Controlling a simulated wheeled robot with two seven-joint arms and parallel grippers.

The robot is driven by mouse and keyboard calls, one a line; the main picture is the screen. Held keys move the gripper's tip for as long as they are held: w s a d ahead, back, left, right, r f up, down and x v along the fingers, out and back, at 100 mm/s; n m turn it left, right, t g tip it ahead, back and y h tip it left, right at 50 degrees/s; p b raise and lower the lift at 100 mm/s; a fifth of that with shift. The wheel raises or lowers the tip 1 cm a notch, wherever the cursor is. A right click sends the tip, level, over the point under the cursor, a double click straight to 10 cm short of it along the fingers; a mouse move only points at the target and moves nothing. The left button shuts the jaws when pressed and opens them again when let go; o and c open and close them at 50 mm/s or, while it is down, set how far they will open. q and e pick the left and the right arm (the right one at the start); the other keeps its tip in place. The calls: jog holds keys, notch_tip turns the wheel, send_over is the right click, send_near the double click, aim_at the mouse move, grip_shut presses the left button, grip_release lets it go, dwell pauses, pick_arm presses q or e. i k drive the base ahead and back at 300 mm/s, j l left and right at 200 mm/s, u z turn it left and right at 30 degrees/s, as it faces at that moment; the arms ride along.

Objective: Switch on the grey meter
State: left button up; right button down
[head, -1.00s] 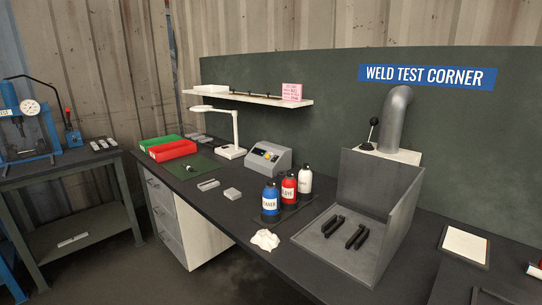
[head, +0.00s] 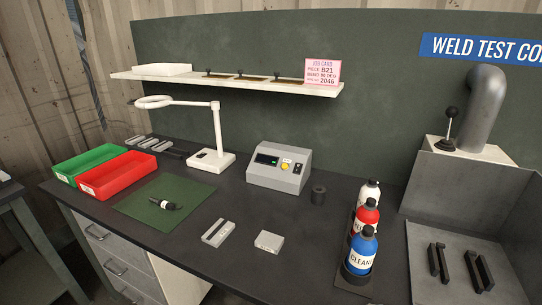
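The grey meter (head: 280,167) stands on the dark workbench near the middle of the head view, towards the back. It is a box with a sloped front. The switch's position is too small to tell. Neither of my grippers is in view.
A green mat (head: 165,204) with a black probe-like tool (head: 165,204) lies left of the meter. A white lamp (head: 214,150), red bin (head: 117,177) and green bin (head: 88,163) stand behind and left. Bottles (head: 360,249) stand right. Grey blocks (head: 268,242) lie in front.

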aim_at(297, 169)
jog(key=i+j+z, duration=0.1)
jog(key=j, duration=0.3)
jog(key=i+j, duration=0.2)
jog(key=j, duration=0.2)
jog(key=i+j+z, duration=0.15)
jog(key=j, duration=0.25)
jog(key=i+j+z, duration=0.1)
jog(key=j, duration=0.35)
jog(key=i+j+z, duration=0.1)
jog(key=j, duration=0.3)
jog(key=i, duration=0.05)
